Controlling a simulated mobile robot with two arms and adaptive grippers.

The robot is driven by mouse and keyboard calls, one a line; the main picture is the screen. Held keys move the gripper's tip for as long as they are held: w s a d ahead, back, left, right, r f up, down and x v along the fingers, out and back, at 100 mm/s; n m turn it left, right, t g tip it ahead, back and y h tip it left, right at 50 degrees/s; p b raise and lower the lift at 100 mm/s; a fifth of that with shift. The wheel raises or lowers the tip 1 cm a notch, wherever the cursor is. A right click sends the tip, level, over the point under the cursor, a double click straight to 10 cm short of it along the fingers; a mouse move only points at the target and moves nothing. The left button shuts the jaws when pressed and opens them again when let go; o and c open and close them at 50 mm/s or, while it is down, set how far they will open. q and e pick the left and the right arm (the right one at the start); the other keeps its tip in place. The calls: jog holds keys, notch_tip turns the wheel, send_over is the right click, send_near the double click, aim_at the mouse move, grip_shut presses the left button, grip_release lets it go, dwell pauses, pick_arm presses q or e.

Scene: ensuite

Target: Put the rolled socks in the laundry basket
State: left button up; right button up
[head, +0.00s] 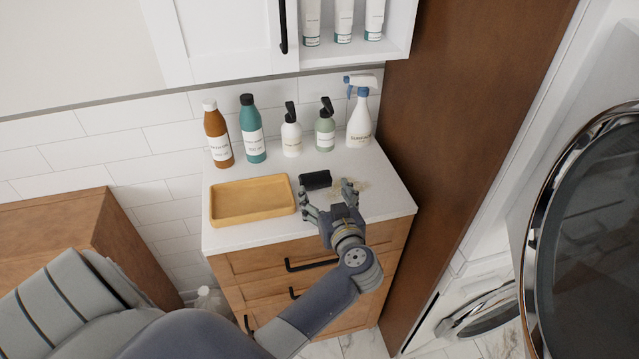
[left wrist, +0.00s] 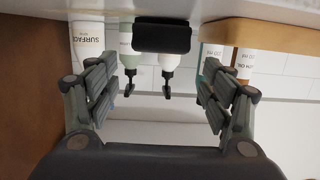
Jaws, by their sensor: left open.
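A dark, short rolled bundle (head: 315,180), which looks like the rolled socks, lies on the white countertop (head: 390,198), right of a yellow tray. My left gripper (head: 326,190) is open and empty at the counter's front part, its fingers pointing toward the bundle. In the left wrist view, the picture is upside down and the dark bundle (left wrist: 163,35) shows ahead, centred between the spread fingers (left wrist: 160,66) and apart from them. I cannot make out a laundry basket. My right gripper is not in view.
The yellow tray (head: 215,208) stands left of the bundle. Several bottles, including a spray bottle (head: 359,125), line the wall behind. A small beige thing is partly hidden behind my gripper. A brown panel (head: 440,130) and a round-doored machine (head: 585,200) stand right.

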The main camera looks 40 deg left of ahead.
pick_arm(q)
jog(key=shift+v, duration=1.45)
